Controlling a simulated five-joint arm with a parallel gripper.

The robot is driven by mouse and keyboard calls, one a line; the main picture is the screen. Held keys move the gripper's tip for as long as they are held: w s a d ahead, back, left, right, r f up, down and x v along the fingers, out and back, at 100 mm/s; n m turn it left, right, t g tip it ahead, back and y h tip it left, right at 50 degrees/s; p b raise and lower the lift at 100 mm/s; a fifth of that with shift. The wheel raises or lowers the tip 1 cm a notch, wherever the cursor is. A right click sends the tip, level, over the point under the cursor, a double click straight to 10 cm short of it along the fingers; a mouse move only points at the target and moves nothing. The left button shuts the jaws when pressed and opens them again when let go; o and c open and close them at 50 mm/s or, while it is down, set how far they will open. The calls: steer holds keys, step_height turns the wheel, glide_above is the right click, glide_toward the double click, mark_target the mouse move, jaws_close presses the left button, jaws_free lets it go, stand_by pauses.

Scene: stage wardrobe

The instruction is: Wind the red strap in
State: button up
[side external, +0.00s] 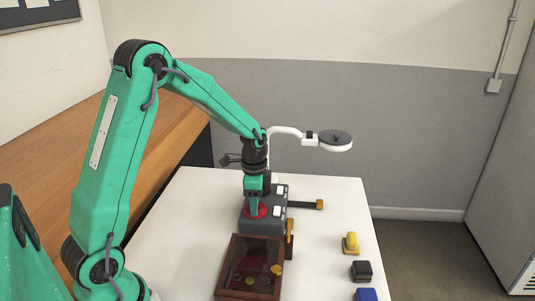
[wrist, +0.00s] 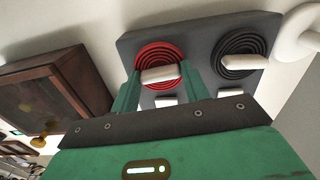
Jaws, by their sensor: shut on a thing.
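A grey winding block (side external: 272,225) stands on the white table; the wrist view also shows its plate (wrist: 200,40). On the plate, the red coil (wrist: 150,55) has a white crossbar handle (wrist: 160,75). My gripper (wrist: 161,73) is shut on this handle, with one green finger at each end. In the side view, my gripper (side external: 255,203) points down over the red coil (side external: 262,211) and hides much of it. A black coil (wrist: 238,50) with its own white handle lies to the right in the wrist view. No loose red strap can be made out.
A dark strap with a gold end (side external: 319,204) sticks out right of the block. A brown glass-topped box (side external: 232,282) stands in front. A yellow piece (side external: 351,243), a black block (side external: 361,271) and a blue block (side external: 366,294) are at right. A white lamp (side external: 325,145) overhangs behind.

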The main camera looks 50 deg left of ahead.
steer(key=o, duration=1)
steer(key=shift+r, duration=0.15)
steer(key=shift+r, duration=3.8)
steer(key=shift+s+d+r, duration=0.2)
steer(key=shift+r, duration=0.2)
steer(key=s+d+r+n+t, duration=0.2)
steer(key=s+d+r, duration=0.1)
steer(key=s, duration=0.3)
steer(key=s+d+r+n+t, duration=0.1)
steer(key=s+d+r+n, duration=0.2)
steer(key=s, duration=0.3)
steer(key=s+d+r+n+t, duration=0.2)
steer(key=s+d+r+n, duration=0.1)
steer(key=s, duration=0.3)
steer(key=shift+s+r+t, duration=0.3)
steer(key=shift+s+r, duration=0.1)
steer(key=shift+r, duration=0.15)
